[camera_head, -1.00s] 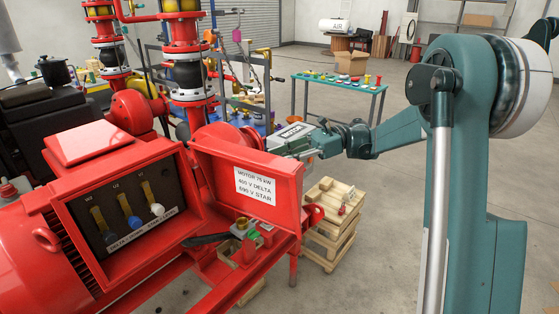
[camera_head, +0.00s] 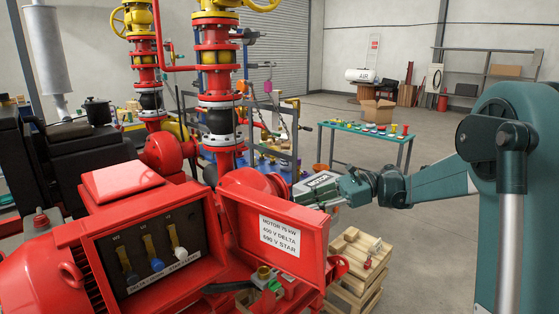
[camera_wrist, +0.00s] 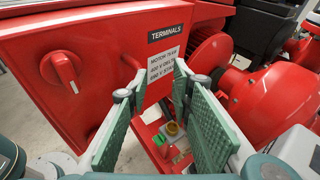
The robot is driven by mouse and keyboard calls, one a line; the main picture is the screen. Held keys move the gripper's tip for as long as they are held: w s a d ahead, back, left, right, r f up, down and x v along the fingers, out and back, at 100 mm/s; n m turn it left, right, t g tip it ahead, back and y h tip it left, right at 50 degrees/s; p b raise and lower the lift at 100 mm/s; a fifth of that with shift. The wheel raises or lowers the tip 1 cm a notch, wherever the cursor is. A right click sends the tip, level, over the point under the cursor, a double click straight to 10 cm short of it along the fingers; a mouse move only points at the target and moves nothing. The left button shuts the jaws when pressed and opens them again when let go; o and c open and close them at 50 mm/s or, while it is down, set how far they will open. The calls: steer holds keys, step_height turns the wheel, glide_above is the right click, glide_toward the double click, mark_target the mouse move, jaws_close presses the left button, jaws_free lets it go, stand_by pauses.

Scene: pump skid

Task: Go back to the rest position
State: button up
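My gripper (camera_head: 316,188) is beyond the open red lid (camera_head: 273,228) of the motor's terminal box, close to its upper edge in the head view; the lid partly hides it. In the wrist view its two green-padded fingers (camera_wrist: 160,72) stand apart with nothing held between them. Ahead of them is a red panel (camera_wrist: 85,65) with a red knob (camera_wrist: 64,72), a "TERMINALS" label and a printed motor note. I cannot tell whether a finger touches the panel. My teal arm reaches in from the right.
The open terminal box (camera_head: 155,245) shows three terminals with coloured ends. Small parts lie on a red ledge (camera_wrist: 165,132) below the fingers. Wooden pallets (camera_head: 357,262) stand right of the lid. A teal table (camera_head: 372,133) with small items stands behind. Red pipework (camera_head: 217,115) rises at centre-left.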

steer(key=s+d+r+n+t+h, duration=0.3)
steer(key=s+d+n+t+h, duration=0.2)
steer(key=s+d, duration=0.15)
steer(key=s+d+r+n+t+h, duration=0.3)
steer(key=s+d+n+t+h, duration=0.2)
steer(key=s, duration=0.2)
steer(key=s+f+n+h, duration=0.2)
steer(key=s+f, duration=0.5)
steer(key=s, duration=0.4)
steer(key=s+d+f+n+h, duration=0.1)
steer(key=s+f+n+h, duration=0.1)
steer(key=s+f, duration=0.6)
steer(key=s+n, duration=0.1)
steer(key=s, duration=0.3)
steer(key=shift+f+n+g+h, duration=0.25)
steer(key=shift+n+g+h, duration=0.15)
stand_by(1.6)
